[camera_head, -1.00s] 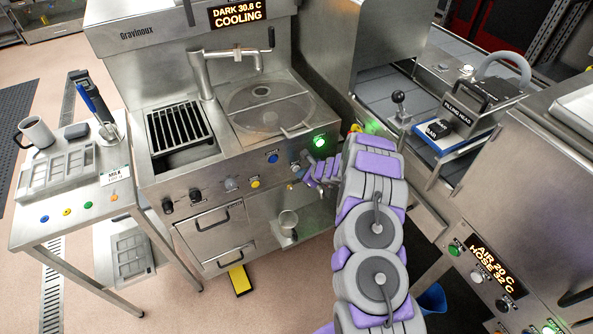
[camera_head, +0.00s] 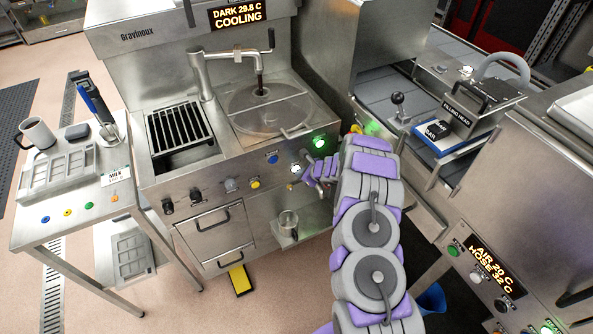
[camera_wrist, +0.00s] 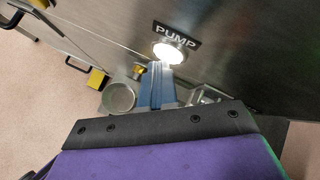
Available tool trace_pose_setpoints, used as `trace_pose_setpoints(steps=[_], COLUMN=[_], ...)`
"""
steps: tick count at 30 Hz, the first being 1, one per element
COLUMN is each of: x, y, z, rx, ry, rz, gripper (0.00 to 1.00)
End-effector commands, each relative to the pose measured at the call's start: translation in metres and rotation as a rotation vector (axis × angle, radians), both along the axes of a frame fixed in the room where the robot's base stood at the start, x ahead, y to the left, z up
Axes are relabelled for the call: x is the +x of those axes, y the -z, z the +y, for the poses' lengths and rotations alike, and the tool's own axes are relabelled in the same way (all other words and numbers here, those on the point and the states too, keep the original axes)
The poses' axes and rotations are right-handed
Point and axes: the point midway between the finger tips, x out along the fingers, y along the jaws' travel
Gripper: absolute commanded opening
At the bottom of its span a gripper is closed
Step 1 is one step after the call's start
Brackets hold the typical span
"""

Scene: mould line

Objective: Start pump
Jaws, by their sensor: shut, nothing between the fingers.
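The pump button (camera_wrist: 170,50) glows white under a black PUMP label (camera_wrist: 178,34) in the wrist view. In the head view the lit button (camera_head: 295,169) is on the front panel of the Gravinoux machine (camera_head: 230,150). My gripper (camera_wrist: 163,72) is shut and empty, its blue fingertips right at the button's lower edge. Whether they touch it I cannot tell. In the head view my gripper (camera_head: 303,176) is small beside the button. A dark stream (camera_head: 260,80) runs from the spout (camera_head: 245,53) into the round bowl (camera_head: 268,110). The display (camera_head: 240,13) reads DARK 29.8 C, COOLING.
A green-lit button (camera_head: 319,143) and a blue one (camera_head: 272,158) are close by on the panel. A metal cup (camera_head: 288,222) stands on the shelf below. A side table (camera_head: 75,215) with a mould (camera_head: 58,172) and mug (camera_head: 37,134) is at left.

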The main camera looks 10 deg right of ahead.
Motion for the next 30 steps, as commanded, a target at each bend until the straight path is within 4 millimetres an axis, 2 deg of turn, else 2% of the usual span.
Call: trace_pose_setpoints(steps=[25,30], x=[-0.008,-0.019], y=[-0.001,0.001], z=[-0.003,-0.007], rx=[0.001,0.001], ry=[0.001,0.003], rz=[-0.003,-0.002], gripper=[0.0,0.0])
